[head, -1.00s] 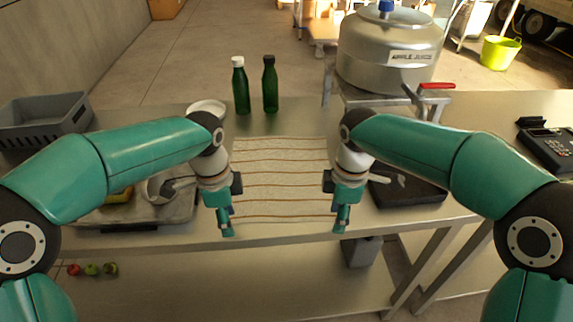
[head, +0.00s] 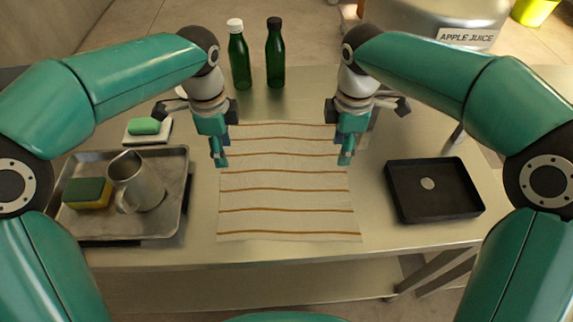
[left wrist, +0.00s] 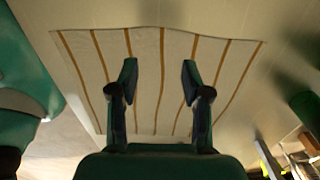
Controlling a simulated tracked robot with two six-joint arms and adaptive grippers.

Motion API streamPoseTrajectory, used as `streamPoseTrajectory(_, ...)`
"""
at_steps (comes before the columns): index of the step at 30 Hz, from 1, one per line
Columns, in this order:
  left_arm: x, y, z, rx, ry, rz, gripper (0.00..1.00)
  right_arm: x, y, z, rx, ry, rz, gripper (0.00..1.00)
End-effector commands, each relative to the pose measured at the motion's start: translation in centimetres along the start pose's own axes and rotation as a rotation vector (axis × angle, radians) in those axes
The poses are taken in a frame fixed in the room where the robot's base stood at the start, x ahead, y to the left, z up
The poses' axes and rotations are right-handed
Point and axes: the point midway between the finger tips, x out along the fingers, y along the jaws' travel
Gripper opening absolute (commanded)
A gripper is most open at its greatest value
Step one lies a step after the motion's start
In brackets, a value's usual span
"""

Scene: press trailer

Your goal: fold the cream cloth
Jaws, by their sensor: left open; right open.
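The cream cloth (head: 285,198) with brown stripes lies spread out flat on the metal table in the head view. It also shows in the left wrist view (left wrist: 147,85), below the fingers. My left gripper (head: 220,160) is open and empty above the cloth's far left part. Its two fingers (left wrist: 160,85) stand apart over the cloth in the left wrist view. My right gripper (head: 345,156) is open above the cloth's far right part.
Left of the cloth is a metal tray (head: 172,212) with a jug (head: 140,186) and a sponge (head: 87,194). Behind it lies green soap (head: 144,126) on a dish. A black tray (head: 405,208) stands right. Two green bottles (head: 239,62) (head: 275,62) stand behind.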

Motion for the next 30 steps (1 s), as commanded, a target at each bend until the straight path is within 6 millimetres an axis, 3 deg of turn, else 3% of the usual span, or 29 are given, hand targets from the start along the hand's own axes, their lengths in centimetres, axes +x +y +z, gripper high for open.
streamPoseTrajectory(13, 6.1, -0.2, -0.9, 0.020, -0.001, 0.003, 0.48, 6.0, -0.3, 1.0, 0.022, 0.000, -0.003, 0.48)
streamPoseTrajectory(30, 7.4, -0.3, -1.1, 0.022, 0.000, 0.001, 0.48, 7.3, -0.3, 1.0, 0.024, 0.001, -0.001, 0.48)
